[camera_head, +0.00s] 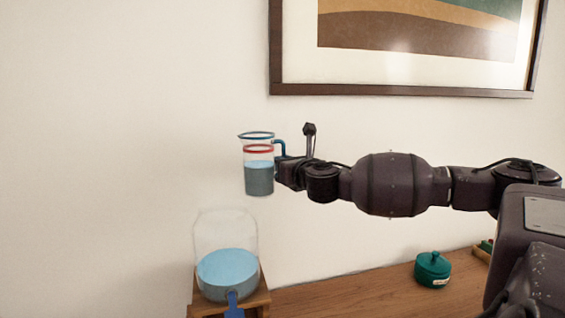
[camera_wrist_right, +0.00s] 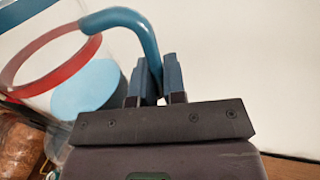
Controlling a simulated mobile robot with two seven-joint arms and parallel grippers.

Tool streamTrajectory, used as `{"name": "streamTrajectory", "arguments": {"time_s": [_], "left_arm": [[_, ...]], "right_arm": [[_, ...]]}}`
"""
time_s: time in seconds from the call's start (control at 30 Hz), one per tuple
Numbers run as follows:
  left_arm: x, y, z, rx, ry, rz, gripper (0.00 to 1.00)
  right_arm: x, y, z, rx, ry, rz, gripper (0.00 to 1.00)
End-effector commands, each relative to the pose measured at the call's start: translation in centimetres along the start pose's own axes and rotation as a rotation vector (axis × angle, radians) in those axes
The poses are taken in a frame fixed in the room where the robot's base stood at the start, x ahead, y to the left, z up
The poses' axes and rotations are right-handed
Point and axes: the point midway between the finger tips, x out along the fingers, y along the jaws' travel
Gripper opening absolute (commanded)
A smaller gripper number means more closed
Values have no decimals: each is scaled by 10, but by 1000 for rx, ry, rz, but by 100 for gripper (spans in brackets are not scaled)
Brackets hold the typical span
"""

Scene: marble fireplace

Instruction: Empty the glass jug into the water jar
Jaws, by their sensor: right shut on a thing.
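The glass jug (camera_head: 259,172) has a blue rim, a red band and a blue handle, and is a bit over half full of water. My right gripper (camera_head: 283,168) is shut on its blue handle; in the right wrist view the fingers (camera_wrist_right: 155,85) close around the handle (camera_wrist_right: 146,38). The jug is upright in the head view, held in the air above and slightly right of the water jar. The water jar (camera_head: 228,262) is clear glass with light blue water in its lower part and a blue tap (camera_head: 233,303) at the front. My left gripper is not in view.
The jar stands on a wooden stand (camera_head: 258,300) at the left end of a wooden surface (camera_head: 350,296). A green lidded pot (camera_head: 432,269) sits farther right. A framed picture (camera_head: 400,90) hangs on the wall above my right arm. The wall space left of the jug is clear.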

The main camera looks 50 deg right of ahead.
Motion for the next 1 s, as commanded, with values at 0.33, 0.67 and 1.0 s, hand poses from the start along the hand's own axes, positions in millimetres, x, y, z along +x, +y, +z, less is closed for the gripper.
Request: {"name": "streamTrajectory", "arguments": {"time_s": [0.33,0.67,1.0], "left_arm": [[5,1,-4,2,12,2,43],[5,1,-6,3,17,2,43],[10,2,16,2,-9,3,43]], "right_arm": [[0,-9,9,-129,-5,0,0],[0,-19,30,-369,-4,-1,0],[1,-16,9,-471,-1,0,0]]}}
